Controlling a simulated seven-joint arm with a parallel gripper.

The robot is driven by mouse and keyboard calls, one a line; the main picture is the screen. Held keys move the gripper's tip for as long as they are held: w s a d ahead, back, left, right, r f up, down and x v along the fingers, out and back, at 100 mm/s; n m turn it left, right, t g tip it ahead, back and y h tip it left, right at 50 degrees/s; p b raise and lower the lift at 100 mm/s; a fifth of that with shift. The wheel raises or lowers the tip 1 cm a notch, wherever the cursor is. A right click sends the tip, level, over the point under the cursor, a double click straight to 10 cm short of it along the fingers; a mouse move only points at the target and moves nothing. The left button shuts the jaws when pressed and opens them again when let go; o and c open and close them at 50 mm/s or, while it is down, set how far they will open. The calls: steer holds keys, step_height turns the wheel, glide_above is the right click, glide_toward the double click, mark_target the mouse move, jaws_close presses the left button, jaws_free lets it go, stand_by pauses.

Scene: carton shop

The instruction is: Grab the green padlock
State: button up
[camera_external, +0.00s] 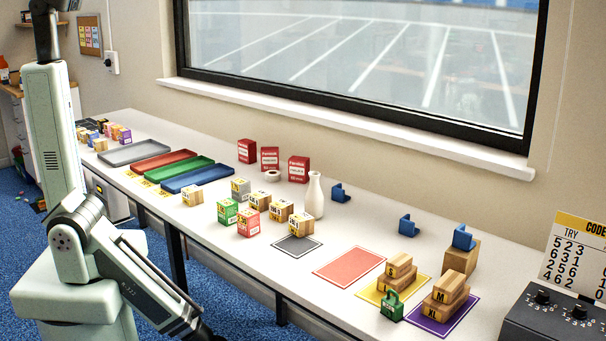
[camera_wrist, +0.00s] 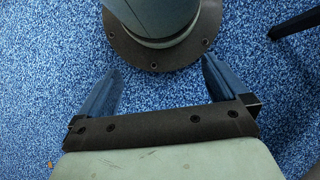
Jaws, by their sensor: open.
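The green padlock (camera_external: 391,306) stands upright near the front edge of the table, at the front corner of the yellow mat (camera_external: 371,295) and left of the purple mat. It does not show in the wrist view. My gripper (camera_wrist: 160,85) shows in the wrist view with its two blue fingers spread wide and nothing between them. It is over the blue carpet, with a round dark base flange ahead of it. In the external view my arm's end is low, in front of the table, at the bottom edge, and its fingers are out of frame.
Wooden blocks stand on the yellow mat and the purple mat (camera_external: 465,318), close to the padlock. A black console (camera_external: 550,322) stands right. A red mat (camera_external: 349,266), a white vase (camera_external: 314,197) and several cartons lie farther left. The table's front edge is between my arm and the padlock.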

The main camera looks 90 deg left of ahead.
steer(key=shift+s+a, duration=0.1)
steer(key=shift+s, duration=0.45)
steer(key=c, duration=0.8)
steer(key=shift+f, duration=0.1)
